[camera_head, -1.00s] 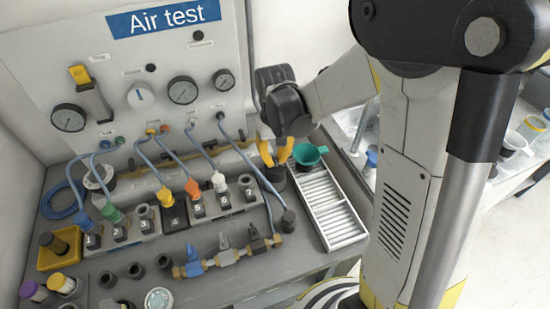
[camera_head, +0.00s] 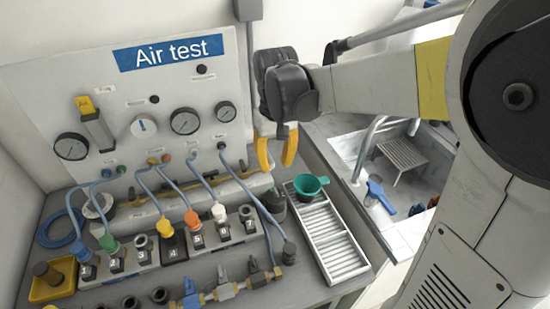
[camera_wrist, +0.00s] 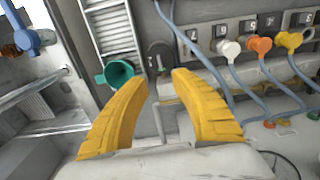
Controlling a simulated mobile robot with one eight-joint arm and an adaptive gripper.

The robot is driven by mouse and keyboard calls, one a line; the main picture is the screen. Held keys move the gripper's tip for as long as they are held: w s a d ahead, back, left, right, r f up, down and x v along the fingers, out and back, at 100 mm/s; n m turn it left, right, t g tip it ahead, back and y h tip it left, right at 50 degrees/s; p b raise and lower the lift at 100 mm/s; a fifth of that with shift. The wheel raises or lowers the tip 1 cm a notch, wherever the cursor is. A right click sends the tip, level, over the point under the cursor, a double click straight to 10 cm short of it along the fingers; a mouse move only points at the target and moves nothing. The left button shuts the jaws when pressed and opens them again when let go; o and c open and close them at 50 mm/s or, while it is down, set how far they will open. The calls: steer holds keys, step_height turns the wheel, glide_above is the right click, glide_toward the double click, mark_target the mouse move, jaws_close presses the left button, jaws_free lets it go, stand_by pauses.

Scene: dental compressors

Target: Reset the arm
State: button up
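My gripper (camera_head: 276,153) hangs from my arm near the right edge of the air test panel, its two yellow fingers pointing down. In the wrist view its fingers (camera_wrist: 163,105) stand well apart with nothing between them. It is above the bench, near a green cup (camera_head: 310,185) that rests at the far end of a white slatted tray (camera_head: 334,240). The green cup also shows in the wrist view (camera_wrist: 117,73), left of the fingers and apart from them. A dark cylinder (camera_head: 274,203) stands below the gripper.
The air test panel (camera_head: 130,100) with gauges stands behind the bench. Numbered blocks with coloured plugs and blue hoses (camera_head: 180,178) fill the bench's middle. A valve manifold (camera_head: 228,288) lies in front. A sink (camera_head: 395,185) is at right.

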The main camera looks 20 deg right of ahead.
steer(key=shift+r, duration=0.55)
steer(key=s+r+t, duration=0.3)
steer(key=s+t, duration=0.4)
steer(key=s, duration=0.6)
steer(key=shift+o, duration=0.5)
steer(key=shift+w+d, duration=0.1)
stand_by(0.9)
